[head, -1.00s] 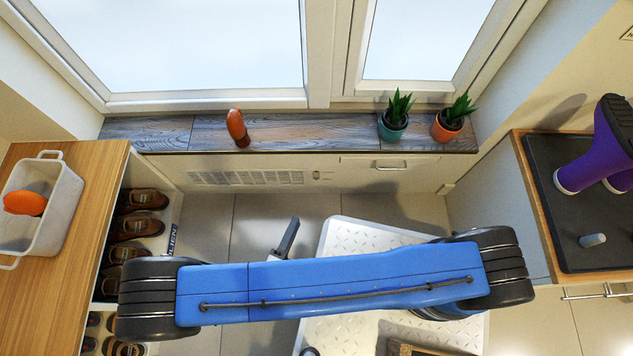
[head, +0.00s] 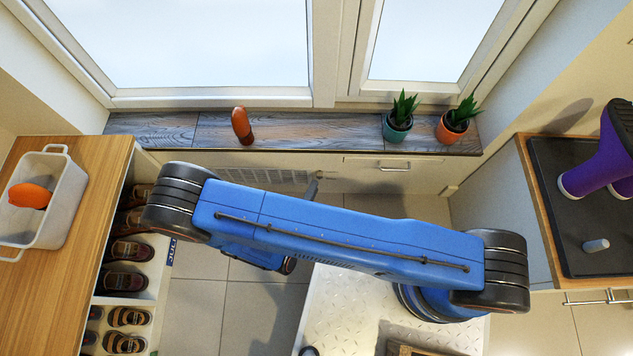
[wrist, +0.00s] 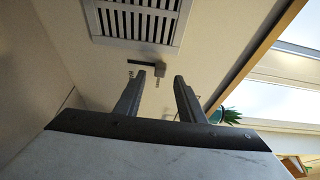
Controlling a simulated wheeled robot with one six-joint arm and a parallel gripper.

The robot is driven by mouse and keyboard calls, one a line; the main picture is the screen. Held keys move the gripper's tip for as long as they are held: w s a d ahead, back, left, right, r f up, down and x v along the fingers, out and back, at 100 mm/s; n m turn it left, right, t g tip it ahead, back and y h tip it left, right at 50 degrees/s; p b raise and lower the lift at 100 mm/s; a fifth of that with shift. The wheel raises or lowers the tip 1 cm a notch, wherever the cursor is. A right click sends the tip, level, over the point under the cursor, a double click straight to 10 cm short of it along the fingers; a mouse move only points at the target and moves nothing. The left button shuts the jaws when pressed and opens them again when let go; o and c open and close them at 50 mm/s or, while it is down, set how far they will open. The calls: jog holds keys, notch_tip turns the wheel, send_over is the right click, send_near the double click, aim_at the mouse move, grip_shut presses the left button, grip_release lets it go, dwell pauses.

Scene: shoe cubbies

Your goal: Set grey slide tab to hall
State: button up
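The grey slide tab (wrist: 161,65) shows in the wrist view as a small block at the right end of a dark slot in the pale panel under the window sill. Small marks sit below the slot, too small to read. My gripper (wrist: 159,77) is open and empty, its two fingers pointing at the panel, with the tab just beyond the fingertips. I cannot tell whether they touch it. In the head view my gripper (head: 314,186) is in front of the panel, and the tab cannot be made out clearly beside it.
A vent grille (wrist: 137,20) is beside the slot. The sill above holds an orange-brown object (head: 242,126) and two potted plants, one teal (head: 397,130), one orange (head: 452,128). A shoe cubby (head: 133,280) stands left. A counter with purple boots (head: 607,160) stands right.

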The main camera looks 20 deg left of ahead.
aim_at(320, 175)
jog(key=shift+w+d, duration=0.15)
jog(key=shift+w, duration=0.85)
jog(key=shift+w+d, duration=0.15)
jog(key=shift+w, duration=0.8)
jog(key=shift+c, duration=0.2)
grip_shut()
